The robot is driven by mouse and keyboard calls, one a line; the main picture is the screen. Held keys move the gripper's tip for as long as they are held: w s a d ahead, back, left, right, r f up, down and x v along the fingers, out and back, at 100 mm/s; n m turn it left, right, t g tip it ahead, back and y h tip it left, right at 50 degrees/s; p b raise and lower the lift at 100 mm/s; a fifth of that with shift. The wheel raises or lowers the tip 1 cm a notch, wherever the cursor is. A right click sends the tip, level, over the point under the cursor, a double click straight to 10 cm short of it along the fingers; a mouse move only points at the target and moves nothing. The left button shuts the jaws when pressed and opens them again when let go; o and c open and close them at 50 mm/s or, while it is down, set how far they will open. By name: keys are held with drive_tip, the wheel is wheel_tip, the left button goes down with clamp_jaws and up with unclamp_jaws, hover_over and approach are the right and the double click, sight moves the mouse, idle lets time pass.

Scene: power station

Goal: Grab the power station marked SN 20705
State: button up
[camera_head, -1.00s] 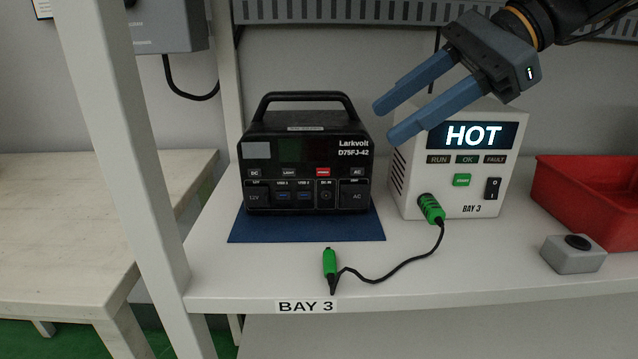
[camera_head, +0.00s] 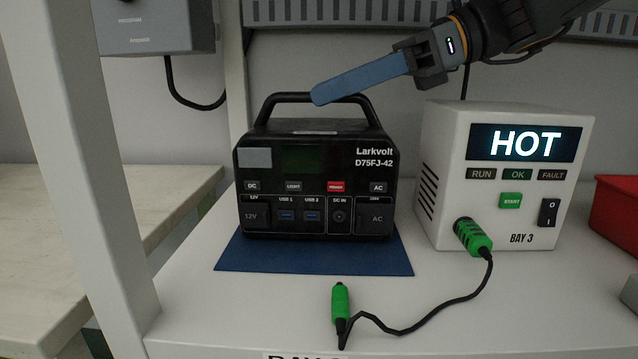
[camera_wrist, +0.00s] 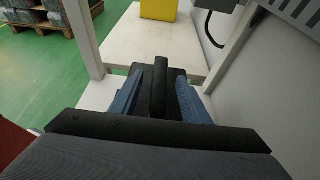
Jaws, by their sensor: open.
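A black power station (camera_head: 316,215) stands upright on a dark blue mat (camera_head: 245,253) on the shelf. Its front reads Larkvolt D75FJ-42 and its screen is dark. A small label (camera_head: 314,133) on its top is too small to read, so I cannot confirm SN 20705. Its arched carry handle (camera_head: 290,99) points up. My gripper (camera_head: 317,95) is open, coming from the right at the height of the handle top. In the wrist view, the blue fingers (camera_wrist: 158,98) appear on either side of the handle (camera_wrist: 159,75). I cannot tell whether they touch it.
A white BAY 3 unit (camera_head: 440,165) showing HOT stands to the right. Its green-plugged cable (camera_head: 425,322) runs to a loose green connector (camera_head: 340,300) in front of the mat. A red bin (camera_head: 616,215) is far right. A white post (camera_head: 75,160) stands left.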

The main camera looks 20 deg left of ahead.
drive_tip(key=shift+b+x, duration=0.5)
drive_tip(key=shift+x, duration=0.95)
drive_tip(key=shift+c, duration=0.2)
clamp_jaws()
drive_tip(key=shift+r, duration=0.15)
